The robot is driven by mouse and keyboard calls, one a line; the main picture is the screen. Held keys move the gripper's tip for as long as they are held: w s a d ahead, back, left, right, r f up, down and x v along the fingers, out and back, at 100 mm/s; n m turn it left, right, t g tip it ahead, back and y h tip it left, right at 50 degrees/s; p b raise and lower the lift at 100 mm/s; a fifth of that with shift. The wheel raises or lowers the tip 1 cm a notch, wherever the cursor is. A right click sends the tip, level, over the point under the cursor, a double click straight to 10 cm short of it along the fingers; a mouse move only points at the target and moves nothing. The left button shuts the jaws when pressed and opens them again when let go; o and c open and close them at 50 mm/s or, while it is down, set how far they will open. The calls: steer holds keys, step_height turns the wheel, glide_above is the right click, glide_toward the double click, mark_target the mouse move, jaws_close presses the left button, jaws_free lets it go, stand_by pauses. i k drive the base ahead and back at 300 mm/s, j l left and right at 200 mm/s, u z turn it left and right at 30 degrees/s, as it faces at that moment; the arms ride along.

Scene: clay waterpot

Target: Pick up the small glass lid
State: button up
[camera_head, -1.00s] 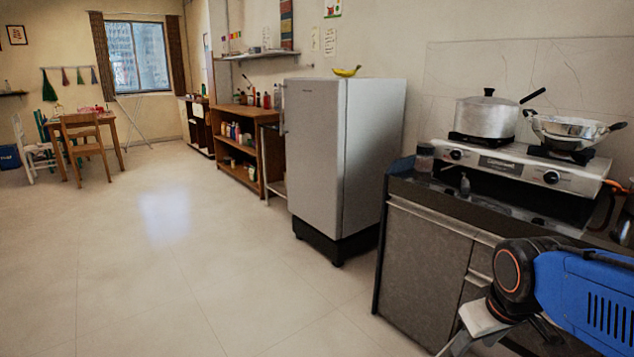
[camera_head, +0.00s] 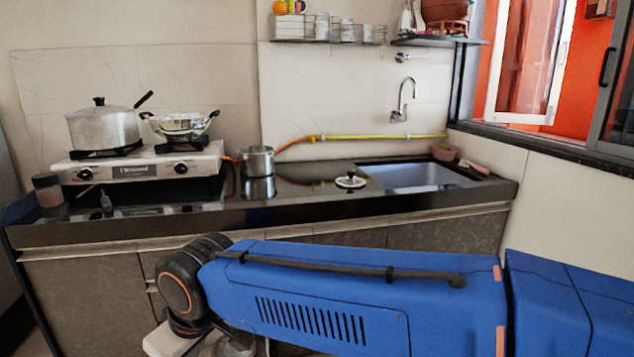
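A small round lid (camera_head: 350,180) with a dark knob lies on the black counter, between the small steel pot and the sink. Its rim looks pale and glassy. My blue arm stretches across the lower front of the view, below the counter's front edge. The end of my arm, with part of my gripper (camera_head: 205,346), is at the bottom edge, low and to the left of the lid and well apart from it. The fingertips are cut off or hidden, so I cannot see whether they are open.
A small steel pot (camera_head: 257,162) stands left of the lid. The stove (camera_head: 140,165) at the left carries a lidded pot (camera_head: 103,128) and a pan (camera_head: 182,124). The sink (camera_head: 415,177) is right of the lid, under the tap (camera_head: 403,98). The counter around the lid is clear.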

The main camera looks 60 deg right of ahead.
mark_target(351, 180)
steer(key=z, duration=2.1)
